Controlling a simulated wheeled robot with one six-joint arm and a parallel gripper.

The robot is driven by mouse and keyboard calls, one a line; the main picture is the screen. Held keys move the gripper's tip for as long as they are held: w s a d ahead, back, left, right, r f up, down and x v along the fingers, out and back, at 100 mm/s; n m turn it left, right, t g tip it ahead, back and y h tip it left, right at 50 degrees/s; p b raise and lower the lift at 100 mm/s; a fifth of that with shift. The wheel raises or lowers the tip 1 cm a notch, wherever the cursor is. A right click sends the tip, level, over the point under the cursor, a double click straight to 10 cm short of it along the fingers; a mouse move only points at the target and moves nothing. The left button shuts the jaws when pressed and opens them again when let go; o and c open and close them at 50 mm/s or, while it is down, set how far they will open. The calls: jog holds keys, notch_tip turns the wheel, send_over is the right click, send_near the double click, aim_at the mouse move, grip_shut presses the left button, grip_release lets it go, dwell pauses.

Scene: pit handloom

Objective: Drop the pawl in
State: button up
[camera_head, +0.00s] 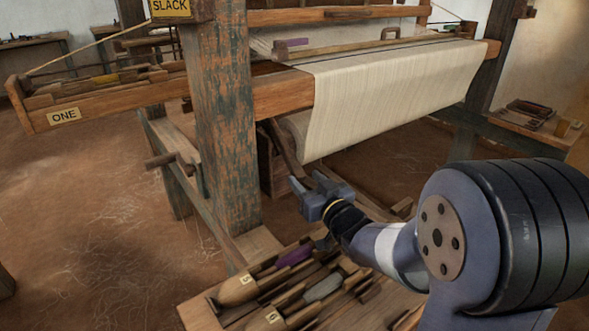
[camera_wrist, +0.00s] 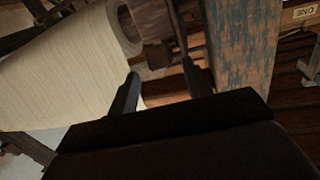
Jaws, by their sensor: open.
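My gripper (camera_head: 307,181) is open and empty, in front of the loom below the hanging cloth. In the wrist view its two fingers (camera_wrist: 160,80) stand apart, pointing toward the end of the cloth roll (camera_wrist: 122,25). A thin dark slanted bar (camera_wrist: 178,25) stands beside the roll end, running down toward the right finger; it may be the pawl, but I cannot tell for sure. In the head view a slanted wooden bar (camera_head: 283,148) shows left of the cloth (camera_head: 385,90), behind the gripper. I cannot tell whether any pawl touches a ratchet wheel.
The worn blue-green post (camera_head: 225,120) stands close left of the gripper; it also shows in the wrist view (camera_wrist: 243,50). A tray (camera_head: 195,315) with several shuttles lies below. The beam labelled ONE (camera_head: 95,110) juts left. Open floor (camera_head: 80,220) lies at left.

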aim_at(295, 169)
jog(key=x, duration=0.6)
jog(key=shift+w+a, duration=0.1)
jog(key=shift+w, duration=0.05)
jog(key=shift+c, duration=0.6)
grip_shut()
